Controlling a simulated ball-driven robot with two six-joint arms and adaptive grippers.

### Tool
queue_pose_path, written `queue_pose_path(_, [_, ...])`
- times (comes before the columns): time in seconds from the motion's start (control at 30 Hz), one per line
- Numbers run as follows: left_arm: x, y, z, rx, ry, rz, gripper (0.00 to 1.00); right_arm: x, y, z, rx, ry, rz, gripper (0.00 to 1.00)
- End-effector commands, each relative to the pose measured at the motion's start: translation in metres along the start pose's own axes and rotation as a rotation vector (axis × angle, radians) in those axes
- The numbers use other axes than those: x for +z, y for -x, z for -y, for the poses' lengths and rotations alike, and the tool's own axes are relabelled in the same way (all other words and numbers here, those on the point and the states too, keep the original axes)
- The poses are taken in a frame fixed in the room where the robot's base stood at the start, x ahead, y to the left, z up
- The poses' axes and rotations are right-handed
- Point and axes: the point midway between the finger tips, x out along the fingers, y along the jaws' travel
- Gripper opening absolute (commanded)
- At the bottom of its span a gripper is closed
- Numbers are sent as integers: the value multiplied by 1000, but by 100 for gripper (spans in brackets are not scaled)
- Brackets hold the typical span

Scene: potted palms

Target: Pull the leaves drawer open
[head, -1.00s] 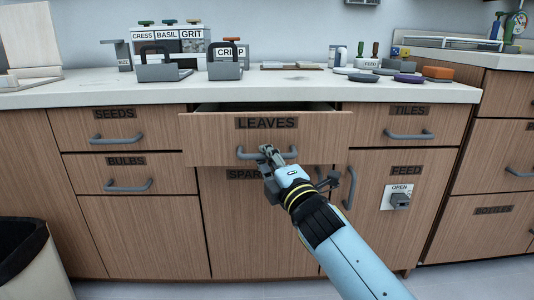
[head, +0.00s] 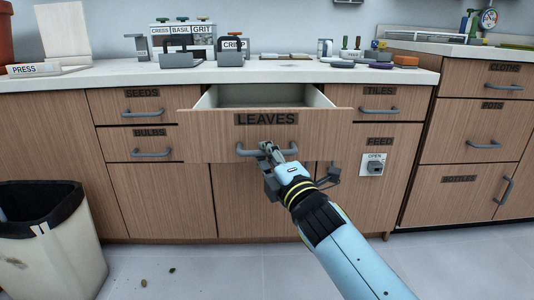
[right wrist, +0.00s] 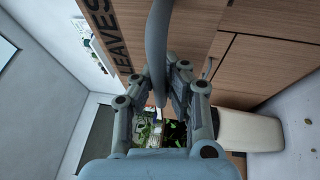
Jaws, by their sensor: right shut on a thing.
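The leaves drawer (head: 205,122) has a wooden front with a dark LEAVES label and stands pulled out from the cabinet, its pale inside showing behind the front. Its grey bar handle (head: 247,151) runs across the front below the label. My right gripper (head: 268,149) is shut on this handle, near its middle. In the right wrist view the handle (right wrist: 158,45) passes between the two fingers of the gripper (right wrist: 163,80), beside the LEAVES lettering. My left gripper is in no view.
The countertop (head: 120,75) above carries presses, labelled boxes and small tools. The seeds drawer (head: 115,106) and tiles drawer (head: 400,103) on either side are shut. A bin (head: 60,255) stands at the left. The floor (head: 200,270) in front is mostly clear, with small scraps.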

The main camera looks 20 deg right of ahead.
Motion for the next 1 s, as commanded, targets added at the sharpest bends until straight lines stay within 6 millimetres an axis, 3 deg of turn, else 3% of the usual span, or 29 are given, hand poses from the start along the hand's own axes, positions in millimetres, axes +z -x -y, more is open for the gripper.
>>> queue_pose_path(0.2, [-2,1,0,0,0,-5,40,0,-1,-2,3,-4,0,0])
queue_pose_path(0.47, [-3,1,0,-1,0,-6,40,0,0,-1,2,-2,0,36])
queue_pose_path(0.77, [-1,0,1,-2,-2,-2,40,0,3,0,0,-1,0,36])
queue_pose_path(1.0, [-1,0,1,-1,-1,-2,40,0,42,1,-2,-1,0,36])
